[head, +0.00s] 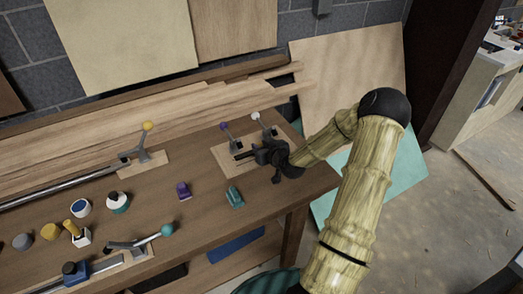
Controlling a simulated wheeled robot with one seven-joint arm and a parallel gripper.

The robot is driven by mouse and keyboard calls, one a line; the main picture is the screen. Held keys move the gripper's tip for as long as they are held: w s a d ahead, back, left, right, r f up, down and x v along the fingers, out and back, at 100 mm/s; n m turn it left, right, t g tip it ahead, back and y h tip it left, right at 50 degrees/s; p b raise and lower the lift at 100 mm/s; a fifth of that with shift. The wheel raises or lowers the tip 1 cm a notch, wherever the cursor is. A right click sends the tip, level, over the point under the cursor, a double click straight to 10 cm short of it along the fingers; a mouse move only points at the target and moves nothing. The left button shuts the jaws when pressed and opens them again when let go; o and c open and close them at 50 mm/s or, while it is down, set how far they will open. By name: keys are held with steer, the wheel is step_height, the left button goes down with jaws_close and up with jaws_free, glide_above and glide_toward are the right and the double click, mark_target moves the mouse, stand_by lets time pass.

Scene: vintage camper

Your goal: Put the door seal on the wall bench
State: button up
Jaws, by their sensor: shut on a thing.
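My gripper (252,156) is over the right end of the wooden wall bench (200,165). It is shut on a small dark thing, mostly hidden by the fingers. I cannot tell whether that is the door seal, or whether it touches the bench. I cannot pick out a door seal elsewhere in the view. A wooden plate (228,160) with clamps lies under and behind the gripper; one clamp has a purple knob (224,126), another a white knob (255,116).
A teal object (235,197) and a purple object (183,190) lie left of my gripper. Several small items and a yellow-knobbed clamp (148,126) crowd the left side. Long boards (140,120) lie along the back. A panel (350,85) leans at the right.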

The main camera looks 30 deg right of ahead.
steer(key=shift+w+f, duration=0.1)
steer(key=shift+f, duration=0.65)
steer(key=shift+s+d+r, duration=0.1)
steer(key=shift+s+d, duration=0.1)
steer(key=shift+w+a+f, duration=0.1)
steer(key=shift+a+f, duration=0.15)
steer(key=shift+a, duration=0.05)
steer(key=o, duration=1)
steer(key=shift+a, duration=0.1)
steer(key=shift+c, duration=0.2)
steer(key=shift+r, duration=0.1)
steer(key=shift+d, duration=0.2)
steer(key=shift+s+r, duration=0.15)
steer(key=shift+s, duration=0.35)
steer(key=p+v, duration=0.5)
steer(key=v, duration=1.1)
steer(key=shift+s, duration=0.3)
